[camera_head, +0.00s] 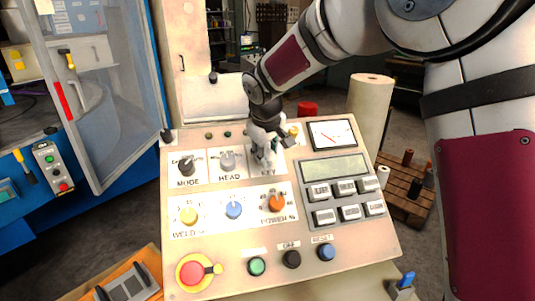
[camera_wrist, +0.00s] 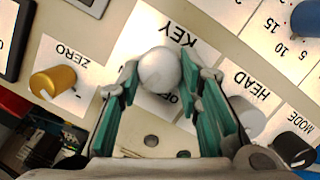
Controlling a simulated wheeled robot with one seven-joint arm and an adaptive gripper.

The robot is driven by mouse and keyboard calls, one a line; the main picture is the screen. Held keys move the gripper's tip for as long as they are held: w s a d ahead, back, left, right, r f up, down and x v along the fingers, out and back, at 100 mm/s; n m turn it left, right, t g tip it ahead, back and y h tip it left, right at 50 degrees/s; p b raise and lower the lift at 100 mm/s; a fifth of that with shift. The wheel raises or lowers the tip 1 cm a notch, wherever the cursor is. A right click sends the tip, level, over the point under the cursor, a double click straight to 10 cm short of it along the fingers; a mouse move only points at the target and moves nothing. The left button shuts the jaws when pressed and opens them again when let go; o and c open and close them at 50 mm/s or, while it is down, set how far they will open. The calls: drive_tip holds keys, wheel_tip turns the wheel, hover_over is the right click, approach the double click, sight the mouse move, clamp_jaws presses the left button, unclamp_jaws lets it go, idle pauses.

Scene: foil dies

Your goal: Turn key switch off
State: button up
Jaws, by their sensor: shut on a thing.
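The key switch (camera_wrist: 160,70) shows in the wrist view as a pale rounded knob on a white label marked KEY. My gripper (camera_wrist: 160,83) has its green-padded fingers on both sides of this knob and is shut on it. In the head view my gripper (camera_head: 265,150) reaches down onto the KEY label at the top middle of the control panel (camera_head: 225,275) and hides most of the switch. The switch's pointing direction cannot be read, and the label's position words are mostly covered.
The HEAD knob (camera_head: 228,161) and black MODE knob (camera_head: 186,167) sit left of the key switch in the head view. A gold ZERO knob (camera_wrist: 52,82) is close on the other side. A meter (camera_head: 332,134), display (camera_head: 334,167) and red stop button (camera_head: 192,272) share the panel.

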drive_tip(key=n, duration=0.2)
drive_tip(key=n+b, duration=0.1)
drive_tip(key=n, duration=0.2)
drive_tip(key=shift+s+a+f+t+h, duration=0.1)
drive_tip(key=shift+a+t+h, duration=0.05)
drive_tip(key=shift+t+h, duration=0.25)
drive_tip(key=n, duration=0.3)
drive_tip(key=n+t+b, duration=0.1)
drive_tip(key=n, duration=0.2)
drive_tip(key=shift+s+f+b, duration=0.1)
drive_tip(key=shift+s+b, duration=0.1)
drive_tip(key=shift+b, duration=0.1)
drive_tip(key=shift+n, duration=0.3)
drive_tip(key=o, duration=1.1)
drive_tip(key=shift+o, duration=0.2)
drive_tip(key=v, duration=1.2)
drive_tip(key=shift+s, duration=0.2)
